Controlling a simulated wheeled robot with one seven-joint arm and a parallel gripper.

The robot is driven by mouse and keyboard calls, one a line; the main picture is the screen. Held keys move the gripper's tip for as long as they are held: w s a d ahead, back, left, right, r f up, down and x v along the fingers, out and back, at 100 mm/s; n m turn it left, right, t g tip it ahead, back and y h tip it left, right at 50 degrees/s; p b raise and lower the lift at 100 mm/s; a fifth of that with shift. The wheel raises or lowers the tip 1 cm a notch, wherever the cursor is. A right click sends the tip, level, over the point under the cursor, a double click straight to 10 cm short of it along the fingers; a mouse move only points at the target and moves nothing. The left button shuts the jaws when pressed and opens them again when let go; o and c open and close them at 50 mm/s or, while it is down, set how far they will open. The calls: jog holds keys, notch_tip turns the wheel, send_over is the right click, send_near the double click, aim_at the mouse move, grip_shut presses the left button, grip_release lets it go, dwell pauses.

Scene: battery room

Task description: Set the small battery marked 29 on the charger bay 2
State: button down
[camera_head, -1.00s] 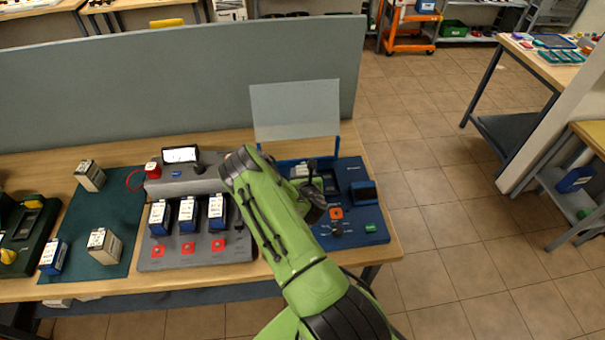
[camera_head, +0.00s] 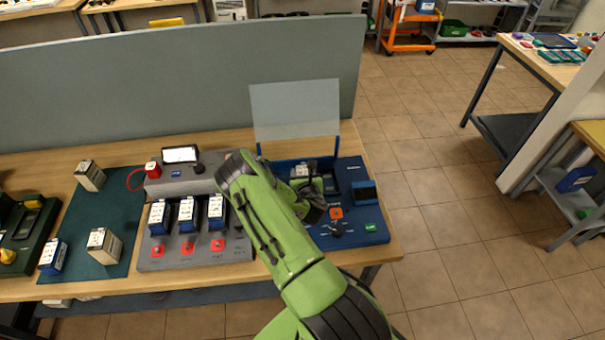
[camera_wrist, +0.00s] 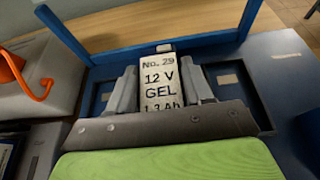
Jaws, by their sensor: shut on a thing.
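The small battery marked 29 (camera_wrist: 160,80) has a pale label reading No. 29, 12 V, GEL. My gripper (camera_wrist: 161,92) is shut on it, one finger on each side. In the head view my gripper (camera_head: 315,193) is over the blue device with the raised clear lid, partly hidden by my arm. The battery is at a dark recess of that device; I cannot tell whether it touches the bottom. The grey charger (camera_head: 180,262) stands left of my arm. Blue batteries stand in its three visible bays; bay numbers are too small to read, and its right end is partly hidden.
The blue device (camera_head: 372,222) has a raised clear lid (camera_head: 295,110) behind my gripper. More batteries stand on a green mat (camera_head: 120,207) at left. A grey partition (camera_head: 200,80) runs behind.

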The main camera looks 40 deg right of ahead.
jog(key=shift+f+b, duration=0.4)
jog(key=shift+f, duration=0.05)
jog(key=c, duration=0.7)
grip_release()
jog(key=shift+c, duration=0.2)
jog(key=shift+s+a, duration=0.1)
jog(key=shift+b+v, duration=1.05)
jog(key=shift+b, duration=0.15)
jog(key=b+v, duration=0.5)
jog(key=shift+s+a, duration=0.15)
jog(key=shift+s, duration=0.05)
jog(key=shift+p+v, duration=0.6)
jog(key=shift+v, duration=1.05)
jog(key=shift+w+r, duration=0.1)
